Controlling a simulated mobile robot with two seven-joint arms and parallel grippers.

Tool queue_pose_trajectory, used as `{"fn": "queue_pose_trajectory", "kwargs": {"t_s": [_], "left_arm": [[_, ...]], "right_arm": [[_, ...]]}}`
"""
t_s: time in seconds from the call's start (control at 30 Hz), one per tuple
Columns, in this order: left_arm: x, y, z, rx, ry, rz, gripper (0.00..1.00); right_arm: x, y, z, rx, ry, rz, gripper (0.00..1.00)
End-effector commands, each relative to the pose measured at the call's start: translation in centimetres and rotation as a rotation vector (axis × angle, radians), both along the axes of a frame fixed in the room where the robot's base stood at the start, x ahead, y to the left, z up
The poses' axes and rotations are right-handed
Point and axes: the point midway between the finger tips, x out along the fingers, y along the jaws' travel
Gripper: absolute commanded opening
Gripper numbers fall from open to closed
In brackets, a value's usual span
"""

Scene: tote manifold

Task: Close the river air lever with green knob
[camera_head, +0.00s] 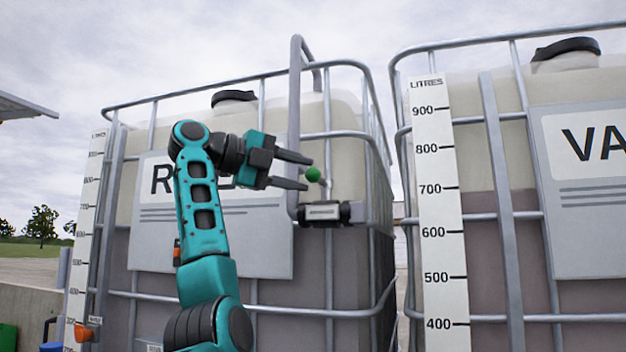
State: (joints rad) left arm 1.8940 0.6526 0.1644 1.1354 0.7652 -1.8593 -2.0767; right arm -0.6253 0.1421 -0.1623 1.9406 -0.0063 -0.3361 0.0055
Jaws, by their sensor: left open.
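The green knob (313,174) is a small ball at the upper end of the lever, above a dark valve body (323,212) on a grey pipe at the front of the left tote. My left gripper (308,172) is open, its two dark fingers pointing right. My right gripper is not in view.
A grey pipe (294,110) rises beside the valve. A second caged tote with a litre scale (437,200) stands right, past a narrow gap.

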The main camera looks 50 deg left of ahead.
Motion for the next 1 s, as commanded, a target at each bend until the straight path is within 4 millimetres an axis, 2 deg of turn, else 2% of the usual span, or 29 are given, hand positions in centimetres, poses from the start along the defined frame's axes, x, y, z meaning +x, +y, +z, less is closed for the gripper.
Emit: {"fn": "queue_pose_trajectory", "kwargs": {"t_s": [0.03, 0.2, 0.4, 0.57, 1.0], "left_arm": [[-1.3, 0.5, 0.1, -0.001, -0.005, 0.004, 0.4], [-4.8, 1.5, 0.7, -0.001, -0.004, 0.004, 0.4], [-7.4, 2.3, 1.1, -0.001, -0.001, 0.0, 0.4], [-8.2, 2.5, 1.2, 0.0, 0.0, -0.002, 0.4], [-8.2, 2.5, 1.2, -0.001, 0.001, -0.002, 0.4]], "right_arm": [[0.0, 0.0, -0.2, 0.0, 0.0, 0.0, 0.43], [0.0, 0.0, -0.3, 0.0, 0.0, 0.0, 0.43], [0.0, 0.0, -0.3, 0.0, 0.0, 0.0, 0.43], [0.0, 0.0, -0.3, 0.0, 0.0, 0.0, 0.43], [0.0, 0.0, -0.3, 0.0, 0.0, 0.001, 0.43]]}}
